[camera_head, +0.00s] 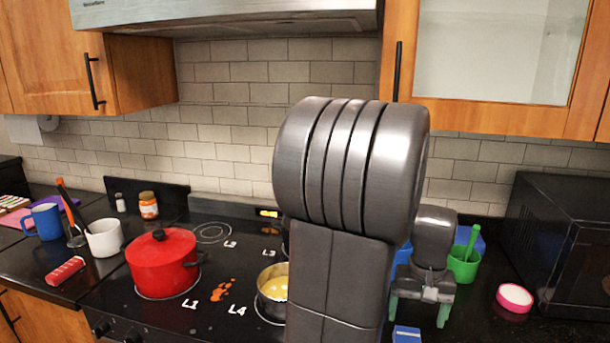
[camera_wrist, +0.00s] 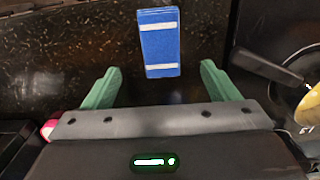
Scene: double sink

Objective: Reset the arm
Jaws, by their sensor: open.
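My gripper (camera_head: 418,318) is at the right of the stove in the head view, pointing down over the black counter. Its green fingers are spread apart with nothing between them; they also show in the wrist view (camera_wrist: 157,88). A blue block with white bands (camera_wrist: 159,42) lies on the counter ahead of the fingertips, apart from them. Its edge shows low in the head view (camera_head: 406,334). My arm covers the middle of the head view and hides part of the stove's right side.
A red pot (camera_head: 163,264) and a pan with yellow contents (camera_head: 271,290) stand on the stove (camera_head: 215,285). A green cup (camera_head: 463,266) stands behind my gripper. A pink-rimmed round item (camera_head: 514,298) and a black microwave (camera_head: 560,245) are at the right. Wooden cabinets (camera_head: 490,105) hang above.

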